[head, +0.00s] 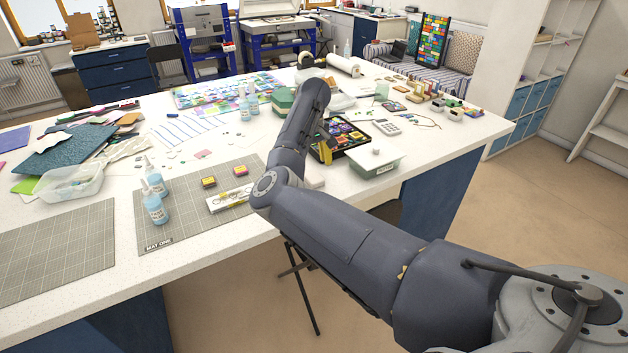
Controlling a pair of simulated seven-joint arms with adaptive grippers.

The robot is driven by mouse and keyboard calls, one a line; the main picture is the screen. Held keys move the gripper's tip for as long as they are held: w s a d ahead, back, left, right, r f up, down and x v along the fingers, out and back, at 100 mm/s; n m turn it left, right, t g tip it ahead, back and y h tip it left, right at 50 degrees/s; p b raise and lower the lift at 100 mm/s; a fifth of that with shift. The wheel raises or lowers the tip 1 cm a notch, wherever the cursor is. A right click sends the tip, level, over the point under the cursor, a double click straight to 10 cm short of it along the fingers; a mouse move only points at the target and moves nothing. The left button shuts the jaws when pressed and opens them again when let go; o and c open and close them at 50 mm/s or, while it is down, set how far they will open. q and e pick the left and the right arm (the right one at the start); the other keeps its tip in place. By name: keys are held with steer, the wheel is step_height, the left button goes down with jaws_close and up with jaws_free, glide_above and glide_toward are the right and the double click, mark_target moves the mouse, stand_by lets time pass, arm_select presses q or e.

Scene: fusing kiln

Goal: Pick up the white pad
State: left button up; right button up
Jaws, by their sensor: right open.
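I cannot tell for sure which thing is the white pad. A small pale block (315,182) sits on the table just right of my right arm's bend, partly hidden by the arm. A white rectangular piece with thin dark shapes on it (230,197) lies on the grey cutting mat, left of the arm. My right gripper (325,152) is open, over the table by the left edge of a dark tray of coloured pieces (362,136). It is partly hidden behind my forearm, and nothing shows between its fingers. My left gripper is not in view.
A lidded clear box (372,166) stands near the front edge, right of my arm. A second mat (60,250) lies bare at left.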

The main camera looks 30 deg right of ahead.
mark_target(313, 176)
steer(key=shift+d+f, duration=0.15)
steer(key=shift+f, duration=2.6)
steer(key=c, duration=1.1)
